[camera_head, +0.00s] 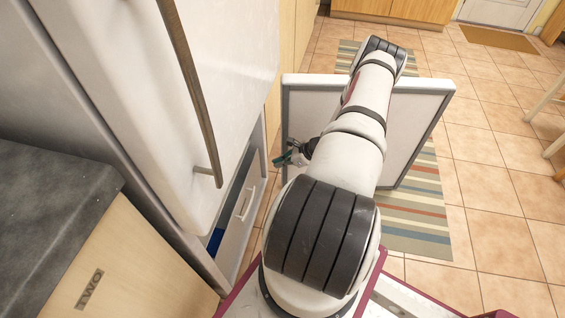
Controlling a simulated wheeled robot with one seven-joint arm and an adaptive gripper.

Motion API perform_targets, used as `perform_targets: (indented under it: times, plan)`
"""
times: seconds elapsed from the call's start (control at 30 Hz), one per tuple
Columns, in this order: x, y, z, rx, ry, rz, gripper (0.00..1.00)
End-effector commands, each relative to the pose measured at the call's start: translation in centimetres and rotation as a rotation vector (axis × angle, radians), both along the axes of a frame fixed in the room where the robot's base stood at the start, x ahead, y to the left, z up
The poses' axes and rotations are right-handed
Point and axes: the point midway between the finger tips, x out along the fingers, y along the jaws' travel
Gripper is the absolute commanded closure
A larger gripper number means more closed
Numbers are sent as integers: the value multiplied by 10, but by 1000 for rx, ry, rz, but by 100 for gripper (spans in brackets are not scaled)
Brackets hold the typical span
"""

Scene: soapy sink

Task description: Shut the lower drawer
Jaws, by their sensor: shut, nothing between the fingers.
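A pale drawer front with a light bar handle (243,204) shows in the lower opening of a white fridge-like cabinet, left of my arm. How far the drawer stands out is hard to tell, and its lower part is cut off from view by my arm and the cabinet edge. Something blue shows inside, beside the drawer. My gripper (280,160) is small in view, with dark teal fingers pointing left, to the right of the opening and above the drawer handle in the picture. It looks shut and empty, apart from the handle.
An open white door panel with a grey edge (420,100) stands behind my arm. The closed upper white door (150,70) has a long brown handle (190,80). A dark counter (50,215) is at left.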

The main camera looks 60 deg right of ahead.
Motion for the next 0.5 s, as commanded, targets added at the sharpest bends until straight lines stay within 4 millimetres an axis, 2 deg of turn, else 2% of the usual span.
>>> perform_targets:
  times: [0.03, 0.23, 0.5]
  plan:
    - [8, 4, -10, 2, -1, 1, 100]
    - [35, 13, -36, 0, -1, 1, 100]
    - [65, 24, -33, 0, 1, 1, 100]
